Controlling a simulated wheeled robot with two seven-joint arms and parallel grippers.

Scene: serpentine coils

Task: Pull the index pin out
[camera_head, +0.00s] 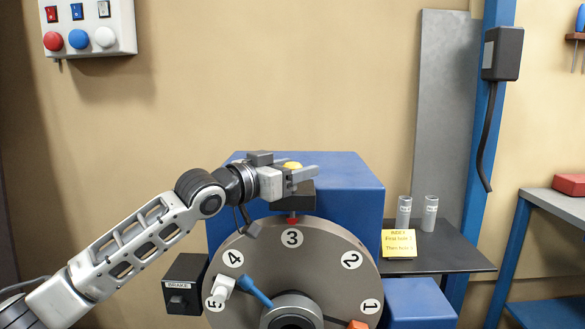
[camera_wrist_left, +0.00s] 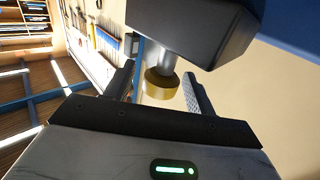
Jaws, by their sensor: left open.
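The index pin has a yellow knob (camera_head: 292,165) above a black block (camera_head: 293,200) at the top rim of the grey numbered disc (camera_head: 325,260). A red mark below the block is at number 3. In the left wrist view the yellow knob (camera_wrist_left: 161,86) sits on a silver shaft that runs into the black block (camera_wrist_left: 195,25). My left gripper (camera_head: 308,172) is open at the knob, its fingers (camera_wrist_left: 160,76) on either side of it. Gaps show between knob and fingers in the wrist view. My right gripper is not in view.
A blue housing (camera_head: 345,185) stands behind the disc. A dark shelf (camera_head: 440,252) at right holds two grey cylinders (camera_head: 429,213) and a yellow note (camera_head: 399,244).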

